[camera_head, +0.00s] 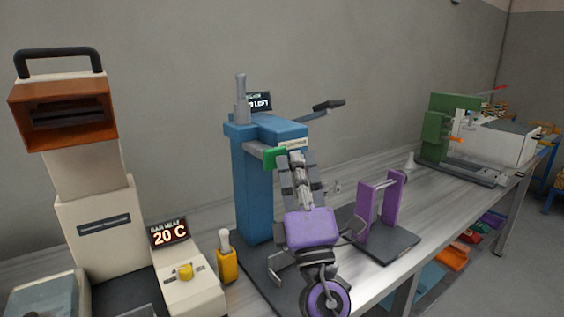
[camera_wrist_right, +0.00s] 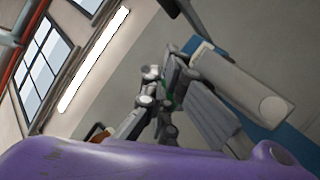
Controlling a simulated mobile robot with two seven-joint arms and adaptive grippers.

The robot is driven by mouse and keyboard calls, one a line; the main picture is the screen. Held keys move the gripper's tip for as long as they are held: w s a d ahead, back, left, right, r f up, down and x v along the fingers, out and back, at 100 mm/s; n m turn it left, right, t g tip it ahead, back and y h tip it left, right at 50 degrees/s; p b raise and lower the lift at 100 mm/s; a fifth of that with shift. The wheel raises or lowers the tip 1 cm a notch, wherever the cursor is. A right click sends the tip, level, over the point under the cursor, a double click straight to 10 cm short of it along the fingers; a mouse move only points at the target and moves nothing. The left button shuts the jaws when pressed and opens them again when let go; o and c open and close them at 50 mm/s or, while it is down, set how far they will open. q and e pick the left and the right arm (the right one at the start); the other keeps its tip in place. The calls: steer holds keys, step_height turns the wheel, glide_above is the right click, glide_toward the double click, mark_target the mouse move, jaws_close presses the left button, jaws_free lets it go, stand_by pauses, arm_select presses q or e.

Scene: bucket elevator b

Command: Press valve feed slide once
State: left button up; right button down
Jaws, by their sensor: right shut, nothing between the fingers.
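A blue upright machine (camera_head: 254,190) stands on the bench with a grey post, a black lever and a small dark display on top. A green block (camera_head: 273,158) sits at the front of its head, by a grey bar; I take this to be the feed slide. My right gripper (camera_head: 296,156) is shut and empty, right beside the green block and partly in front of the head. I cannot tell whether they touch. In the right wrist view the gripper (camera_wrist_right: 160,98) points towards the machine's grey parts (camera_wrist_right: 240,85). My left gripper is out of view.
A cream machine with an orange head (camera_head: 62,105) and a 20 C display (camera_head: 169,232) stands at left, with a yellow-handled tool (camera_head: 227,262) beside it. A purple stand (camera_head: 380,210) is right of my arm. A green machine (camera_head: 448,130) is farther right. Bare bench lies between them.

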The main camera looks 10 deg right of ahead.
steer(key=shift+s+d, duration=0.25)
steer(key=shift+s, duration=0.5)
steer(key=shift+s+d, duration=0.25)
steer(key=shift+s, duration=0.45)
steer(key=shift+s+d+p, duration=0.15)
steer(key=shift+s+d, duration=0.15)
steer(key=shift+s, duration=0.5)
steer(key=shift+s+d+p, duration=0.15)
steer(key=shift+s+d, duration=0.1)
steer(key=shift+s, duration=0.5)
steer(key=shift+s+d+p, duration=0.15)
steer(key=shift+s+d, duration=0.15)
steer(key=shift+s, duration=0.5)
